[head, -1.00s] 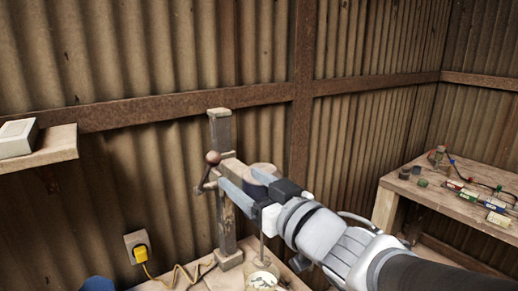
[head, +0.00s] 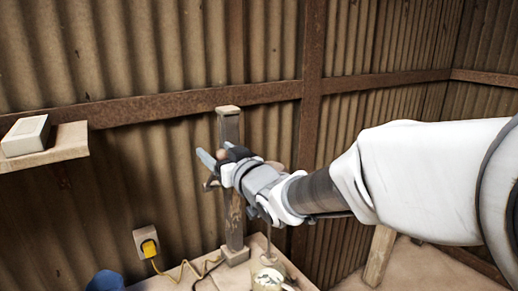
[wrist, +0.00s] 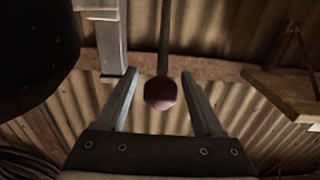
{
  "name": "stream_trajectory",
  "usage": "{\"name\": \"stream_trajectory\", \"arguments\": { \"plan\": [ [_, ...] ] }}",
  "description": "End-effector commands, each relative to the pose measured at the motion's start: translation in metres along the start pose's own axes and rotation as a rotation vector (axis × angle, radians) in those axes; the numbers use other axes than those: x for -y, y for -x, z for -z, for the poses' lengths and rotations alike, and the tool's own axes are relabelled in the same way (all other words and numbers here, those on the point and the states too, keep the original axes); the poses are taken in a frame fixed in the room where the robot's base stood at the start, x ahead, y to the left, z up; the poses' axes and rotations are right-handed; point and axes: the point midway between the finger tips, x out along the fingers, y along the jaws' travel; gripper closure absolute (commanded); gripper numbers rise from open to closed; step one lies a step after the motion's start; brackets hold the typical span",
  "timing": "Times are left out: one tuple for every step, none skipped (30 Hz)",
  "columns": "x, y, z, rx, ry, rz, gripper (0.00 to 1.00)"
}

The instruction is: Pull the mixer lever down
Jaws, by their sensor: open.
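The mixer lever shows in the wrist view as a thin dark rod (wrist: 164,45) ending in a reddish-brown ball knob (wrist: 161,93). The knob appears between my two spread fingers; I cannot tell whether it touches either one. My gripper (head: 213,157) is open at the lever, in front of the upright wooden mixer post (head: 230,128). It also shows in the wrist view (wrist: 158,75). In the head view my gripper and arm hide most of the lever and the mixer body. A pot (head: 267,279) stands below on the bench.
A wall shelf (head: 60,145) with a pale box (head: 26,135) is at the left. A yellow plug (head: 149,248) sits in a wall socket, its cable running across the bench. A blue round object (head: 105,281) is at the bottom. Corrugated wall stands close behind the post.

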Motion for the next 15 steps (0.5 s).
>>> {"name": "stream_trajectory", "arguments": {
  "plan": [
    [0.0004,-0.004,-0.0005,0.001,-0.002,0.001,0.31],
    [0.0006,-0.0056,-0.0005,0.001,-0.001,0.001,0.31],
    [0.0007,-0.0073,-0.0004,0.001,-0.001,0.001,0.31],
    [0.0007,-0.0084,-0.0004,0.001,0.0,0.001,0.31],
    [0.0006,-0.0091,-0.0003,0.001,0.0,0.001,0.31],
    [0.0006,-0.0098,-0.0004,0.001,0.001,0.001,0.31],
    [0.0005,-0.0101,-0.0004,0.001,0.001,0.001,0.31],
    [0.0005,-0.0102,-0.0004,0.001,0.001,0.001,0.31],
    [0.0005,-0.0103,-0.0005,0.001,0.001,0.001,0.31],
    [0.0005,-0.0102,-0.0005,0.001,0.001,0.001,0.31],
    [0.0005,-0.0101,-0.0005,0.001,0.001,0.001,0.31],
    [0.0004,-0.01,-0.0005,0.001,0.0,0.0,0.31],
    [0.0004,-0.01,-0.0005,0.001,0.0,0.0,0.31],
    [0.0004,-0.01,-0.0004,0.001,0.0,0.0,0.35],
    [0.0003,-0.0099,-0.0005,0.001,0.0,0.0,0.42]
  ]
}}
